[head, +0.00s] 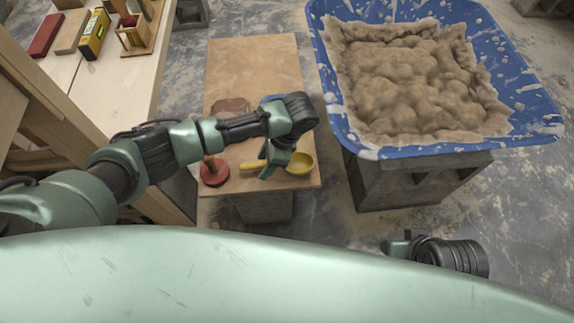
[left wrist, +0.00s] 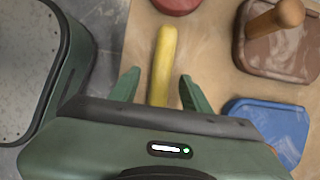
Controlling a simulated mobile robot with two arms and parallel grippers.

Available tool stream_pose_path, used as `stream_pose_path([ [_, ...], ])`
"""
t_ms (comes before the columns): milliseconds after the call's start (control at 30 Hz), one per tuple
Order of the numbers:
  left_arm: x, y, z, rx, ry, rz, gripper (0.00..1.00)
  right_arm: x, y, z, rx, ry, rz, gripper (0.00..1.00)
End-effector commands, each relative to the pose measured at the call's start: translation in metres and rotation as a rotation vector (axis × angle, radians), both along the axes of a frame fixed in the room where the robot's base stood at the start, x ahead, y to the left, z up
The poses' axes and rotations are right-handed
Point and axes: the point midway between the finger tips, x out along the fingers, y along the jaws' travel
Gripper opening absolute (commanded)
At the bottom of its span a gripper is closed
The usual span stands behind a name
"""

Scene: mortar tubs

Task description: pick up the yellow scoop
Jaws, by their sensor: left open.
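The yellow scoop (head: 301,163) lies near the front edge of a wooden board (head: 252,60), its round bowl to the right and its handle to the left. My left gripper (head: 264,163) is over the scoop, partly covering it. In the left wrist view the scoop's yellow handle (left wrist: 164,55) runs between the two green fingers of my left gripper (left wrist: 159,75). The fingers are apart, one on each side, with gaps showing. The bowl is hidden there behind the gripper body. Part of my right arm (head: 450,256) shows at lower right; its fingers cannot be made out.
A red round tool (head: 214,174) lies left of the scoop. A brown float (left wrist: 280,57) and a blue float (left wrist: 270,122) lie nearby on the board. A blue tub (head: 335,85) of mortar stands right. A workbench (head: 125,80) stands left.

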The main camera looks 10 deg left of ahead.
Motion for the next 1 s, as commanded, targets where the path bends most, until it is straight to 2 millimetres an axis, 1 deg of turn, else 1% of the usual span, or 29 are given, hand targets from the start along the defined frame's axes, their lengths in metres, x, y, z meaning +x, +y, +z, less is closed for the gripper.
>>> stream_pose_path([
  [100, 0.0001, 0.0001, 0.0004, 0.0, 0.0, 0.0, 0.47, 0.0, -0.0001, 0.0002, 0.0, 0.0, 0.0, 0.36],
  [167, 0.0001, 0.0, 0.0005, 0.0, 0.0, 0.0, 0.31, 0.0, -0.0001, 0.0002, 0.0, 0.0, 0.0, 0.36],
  [200, 0.0001, -0.0001, 0.0005, 0.0, 0.0, 0.0, 0.19, -0.0001, -0.0001, 0.0001, 0.0, 0.0, 0.0, 0.36],
  [267, 0.0001, -0.0001, 0.0006, 0.0, 0.0, 0.0, 0.03, -0.0001, -0.0001, 0.0001, 0.0, 0.001, 0.0, 0.36],
  [300, 0.0002, -0.0001, 0.0006, 0.0, 0.0, 0.001, 0.0, -0.0001, -0.0001, 0.0001, 0.0, 0.001, 0.0, 0.36],
  [1000, 0.0005, -0.0005, 0.0009, -0.001, -0.002, 0.001, 0.0, -0.0001, 0.0001, -0.0003, 0.0, 0.001, 0.0, 0.36],
])
